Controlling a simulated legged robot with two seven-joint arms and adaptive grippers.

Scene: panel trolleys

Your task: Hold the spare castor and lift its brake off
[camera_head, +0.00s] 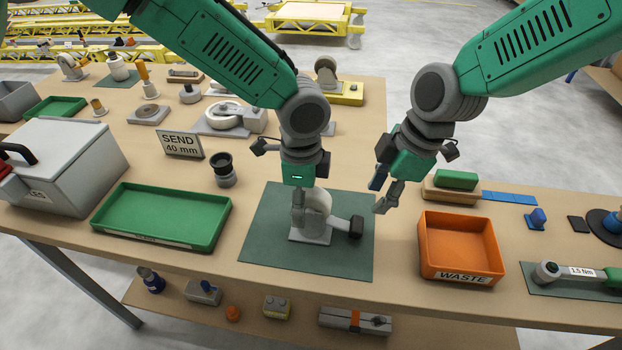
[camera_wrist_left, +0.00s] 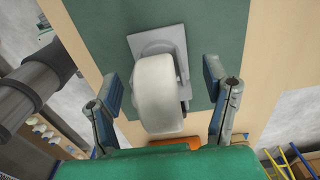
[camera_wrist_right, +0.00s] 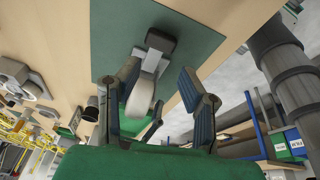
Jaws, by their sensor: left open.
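The spare castor has a pale wheel (camera_head: 318,204) on a grey plate (camera_head: 310,235), and stands on the dark green mat (camera_head: 265,245). Its black brake pedal (camera_head: 356,226) sticks out to the right. My left gripper (camera_head: 311,203) is above the castor, pointing down. In the left wrist view its fingers stand on either side of the wheel (camera_wrist_left: 157,90) with gaps. My right gripper (camera_head: 381,196) is open and empty, above and right of the pedal. In the right wrist view the pedal (camera_wrist_right: 160,40) and wheel (camera_wrist_right: 141,98) lie beyond its spread fingers.
An orange WASTE bin (camera_head: 440,260) stands right of the mat and a green tray (camera_head: 130,215) left of it. A dark cup-shaped part (camera_head: 223,170) and the SEND 40 mm sign (camera_head: 180,145) stand behind. A torque wrench (camera_head: 575,272) lies at far right.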

